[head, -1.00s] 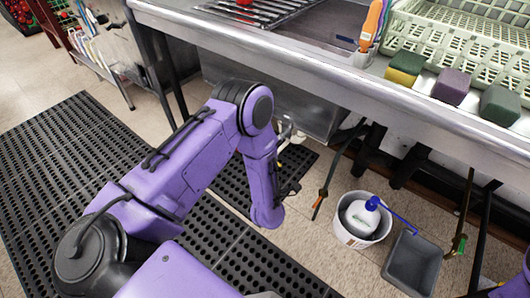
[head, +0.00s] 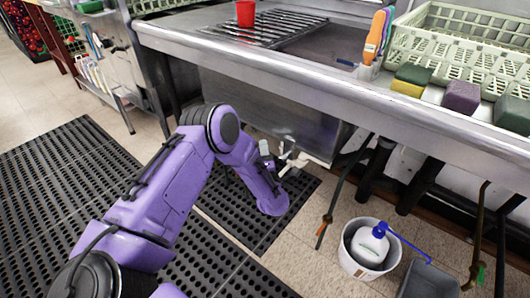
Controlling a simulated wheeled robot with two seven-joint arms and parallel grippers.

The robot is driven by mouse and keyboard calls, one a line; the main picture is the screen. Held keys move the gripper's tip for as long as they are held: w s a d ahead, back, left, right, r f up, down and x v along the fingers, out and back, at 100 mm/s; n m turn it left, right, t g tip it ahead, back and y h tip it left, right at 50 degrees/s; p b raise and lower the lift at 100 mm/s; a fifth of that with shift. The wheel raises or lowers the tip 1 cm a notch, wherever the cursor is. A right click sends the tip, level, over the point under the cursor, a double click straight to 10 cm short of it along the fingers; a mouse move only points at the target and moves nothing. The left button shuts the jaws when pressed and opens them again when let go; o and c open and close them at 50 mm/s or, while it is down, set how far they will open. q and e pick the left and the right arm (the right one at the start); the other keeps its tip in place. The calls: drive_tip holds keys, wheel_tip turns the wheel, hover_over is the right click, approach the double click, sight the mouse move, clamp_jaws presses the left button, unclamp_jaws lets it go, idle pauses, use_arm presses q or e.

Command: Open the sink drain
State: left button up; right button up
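The sink (head: 335,38) is a steel basin in a long counter, and its underside (head: 265,105) shows below the front edge. A small pale drain fitting (head: 292,163) with a handle-like part sits under the basin, low at its right end. My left arm reaches in from the left and bends down in front of the basin. My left gripper (head: 274,164) is beside or at the drain fitting, partly hidden by my own forearm. Its fingers are too small and covered to tell whether they are open or touch the fitting. My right gripper is out of view.
A white bucket (head: 348,245) with a blue-topped bottle and a grey bin (head: 425,284) stand on the floor. Hoses (head: 335,195) and dark pipes hang right of the basin. Sponges (head: 462,97) and a dish rack (head: 455,45) are on the counter. Black mats (head: 60,170) cover the floor.

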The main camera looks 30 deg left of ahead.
use_arm(q)
clamp_jaws()
drive_tip(key=d+f+n+g+h+b, duration=0.1)
drive_tip(key=d+f+n+g+h, duration=0.4)
drive_tip(key=n+h, duration=0.3)
drive_tip(key=shift+s+d+f+n+g+h+b, duration=0.25)
drive_tip(key=shift+d+f+n+g+h+b, duration=0.1)
drive_tip(key=shift+f+h, duration=0.65)
drive_tip(key=shift+r, duration=0.1)
idle(0.6)
unclamp_jaws()
